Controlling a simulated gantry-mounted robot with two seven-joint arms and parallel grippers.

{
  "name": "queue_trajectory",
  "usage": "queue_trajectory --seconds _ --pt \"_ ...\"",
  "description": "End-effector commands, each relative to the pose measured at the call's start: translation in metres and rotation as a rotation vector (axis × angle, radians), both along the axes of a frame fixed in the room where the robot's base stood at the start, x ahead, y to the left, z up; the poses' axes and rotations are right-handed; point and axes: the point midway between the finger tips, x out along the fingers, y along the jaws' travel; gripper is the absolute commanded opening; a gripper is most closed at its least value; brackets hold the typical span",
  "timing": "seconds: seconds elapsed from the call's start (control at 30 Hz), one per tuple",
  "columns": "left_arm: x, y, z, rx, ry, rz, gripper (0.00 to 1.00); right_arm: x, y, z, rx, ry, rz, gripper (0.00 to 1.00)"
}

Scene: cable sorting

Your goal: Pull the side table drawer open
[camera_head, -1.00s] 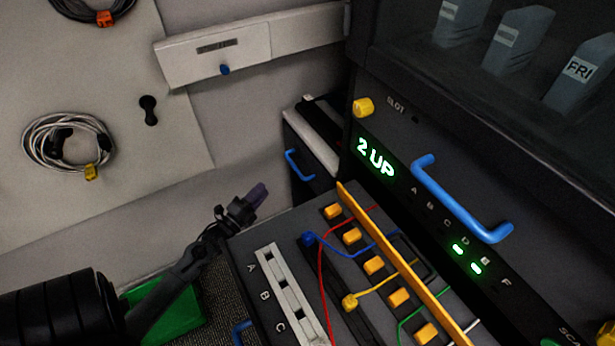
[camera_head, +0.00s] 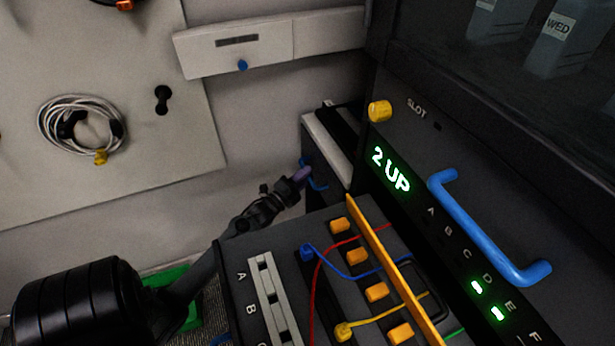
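The side table (camera_head: 328,142) is a dark unit with a pale top edge, behind the cable box and left of the large black panel. Its drawer has a blue bar handle (camera_head: 317,185), partly hidden by my gripper. My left gripper (camera_head: 301,175), with purple fingertips, is at the handle and overlaps its left part in this view. I cannot tell whether the fingers touch it or how far apart they are. The drawer front is mostly hidden, and no opening shows. My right gripper is not in view.
The cable box (camera_head: 262,222) with coloured wires and an orange bar (camera_head: 396,270) stands close in front of the side table. The black panel's large blue handle (camera_head: 487,232) is at right. A green bin (camera_head: 187,318) lies under my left arm.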

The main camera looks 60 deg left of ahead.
Motion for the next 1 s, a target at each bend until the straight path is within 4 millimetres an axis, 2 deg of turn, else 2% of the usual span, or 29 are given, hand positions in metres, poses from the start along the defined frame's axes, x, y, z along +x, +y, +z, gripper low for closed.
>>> queue_trajectory --seconds 0.2,0.47,0.5,0.67,1.0 --pt "0.0119 0.0025 0.0026 0.0 -0.001 -0.001 0.27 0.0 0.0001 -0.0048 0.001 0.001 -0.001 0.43" --pt "0.0127 0.0028 0.0029 0.0 0.0 -0.001 0.27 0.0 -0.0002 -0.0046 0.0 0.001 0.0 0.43" --pt "0.0126 0.0028 0.0029 0.0 0.0 -0.001 0.26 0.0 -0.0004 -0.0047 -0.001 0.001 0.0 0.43" --pt "0.0125 0.0029 0.0029 0.0 0.0 -0.001 0.01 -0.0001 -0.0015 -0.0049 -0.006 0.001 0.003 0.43" --pt "0.0124 0.0033 0.0028 0.0 0.0 -0.001 0.0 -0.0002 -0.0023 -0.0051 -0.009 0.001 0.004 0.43"
